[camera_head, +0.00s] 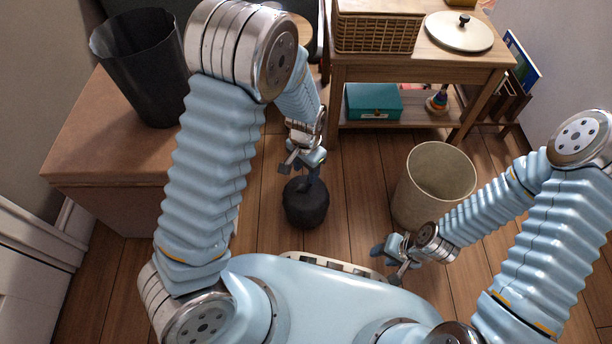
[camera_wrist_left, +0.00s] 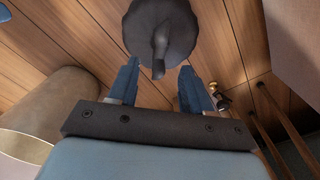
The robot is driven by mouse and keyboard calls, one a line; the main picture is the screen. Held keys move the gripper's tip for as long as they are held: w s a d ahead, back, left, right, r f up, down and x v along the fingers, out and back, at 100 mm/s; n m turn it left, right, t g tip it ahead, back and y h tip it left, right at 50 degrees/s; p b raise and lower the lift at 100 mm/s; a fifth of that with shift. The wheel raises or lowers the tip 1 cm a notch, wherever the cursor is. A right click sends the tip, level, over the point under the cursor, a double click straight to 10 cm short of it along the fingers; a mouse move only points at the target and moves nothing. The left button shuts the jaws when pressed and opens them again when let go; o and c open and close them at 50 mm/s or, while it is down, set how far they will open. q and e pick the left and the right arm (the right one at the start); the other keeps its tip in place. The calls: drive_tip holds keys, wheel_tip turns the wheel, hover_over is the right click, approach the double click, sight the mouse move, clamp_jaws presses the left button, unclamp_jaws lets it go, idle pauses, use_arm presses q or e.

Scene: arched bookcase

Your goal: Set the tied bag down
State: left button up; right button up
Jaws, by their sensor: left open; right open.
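The tied bag (camera_head: 306,204) is dark grey and rounded, with a knotted top. It stands upright on the wooden floor, and its knot and body also show in the left wrist view (camera_wrist_left: 161,28). My left gripper (camera_head: 299,170) is just above the bag, and its two blue fingers (camera_wrist_left: 157,88) are spread apart on either side of the knot's tip, with nothing clamped between them. My right gripper (camera_head: 387,262) is low at the right of my base, open and empty, apart from the bag.
A beige bin (camera_head: 437,180) stands right of the bag. A black bin (camera_head: 146,65) sits on a brown chest (camera_head: 95,135) at left. A wooden shelf table (camera_head: 420,70) at the back bears a basket and a teal box (camera_head: 373,102). Bare floor surrounds the bag.

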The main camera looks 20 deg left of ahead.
use_arm(q)
drive_tip(key=s+f+n, duration=0.1)
drive_tip(key=s, duration=0.1)
drive_tip(key=s+a+f+n+h, duration=0.1)
drive_tip(key=s+f, duration=0.2)
drive_tip(key=s, duration=0.1)
drive_tip(key=shift+a+f+n+p, duration=0.25)
drive_tip(key=shift+f+n+p, duration=0.05)
drive_tip(key=shift+n+p, duration=0.1)
drive_tip(key=s+d+f+n+h, duration=0.2)
drive_tip(key=s+f+n, duration=0.3)
drive_tip(key=s, duration=0.3)
drive_tip(key=shift+s+d+t+h, duration=0.2)
drive_tip(key=shift+t+h, duration=0.2)
drive_tip(key=shift+h, duration=0.1)
